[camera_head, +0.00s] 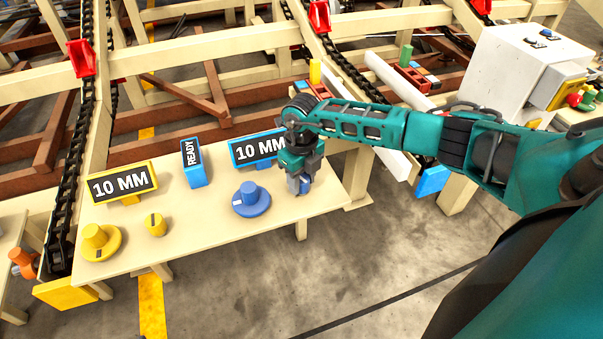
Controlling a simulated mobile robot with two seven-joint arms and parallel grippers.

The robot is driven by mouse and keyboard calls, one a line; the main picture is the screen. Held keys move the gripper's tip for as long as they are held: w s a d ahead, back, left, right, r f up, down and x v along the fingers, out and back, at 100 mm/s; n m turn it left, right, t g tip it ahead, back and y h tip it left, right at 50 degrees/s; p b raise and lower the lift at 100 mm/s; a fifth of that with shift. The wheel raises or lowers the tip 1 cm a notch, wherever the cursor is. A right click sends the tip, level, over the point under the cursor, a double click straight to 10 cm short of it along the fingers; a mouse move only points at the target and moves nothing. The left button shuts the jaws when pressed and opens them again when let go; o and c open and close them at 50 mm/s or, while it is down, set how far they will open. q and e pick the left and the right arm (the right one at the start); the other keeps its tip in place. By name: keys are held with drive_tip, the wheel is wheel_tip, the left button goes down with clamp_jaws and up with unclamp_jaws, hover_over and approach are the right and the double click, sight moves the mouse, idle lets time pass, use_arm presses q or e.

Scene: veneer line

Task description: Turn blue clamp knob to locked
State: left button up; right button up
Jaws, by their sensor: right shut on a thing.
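My right gripper (302,188) points down at the right end of the cream table (215,235). It is shut on a small blue knob (304,186), which I take to be the clamp knob. The fingers hide most of this knob, and I cannot tell which way it is turned. A larger blue knob (250,197) on a round base stands to the left of the gripper, apart from it. My left gripper is not in view.
A blue-framed "10 MM" sign (258,149) and a blue "READY" block (194,165) stand behind. A yellow-framed "10 MM" sign (122,184), large yellow knob (99,242) and small yellow knob (156,224) are at left. A white machine box (515,70) stands at upper right.

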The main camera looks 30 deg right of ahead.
drive_tip(key=m+p, duration=0.2)
drive_tip(key=m, duration=0.2)
drive_tip(key=shift+m, duration=0.3)
idle(0.3)
drive_tip(key=o, duration=1.1)
drive_tip(key=shift+c, duration=0.2)
drive_tip(key=shift+r, duration=0.1)
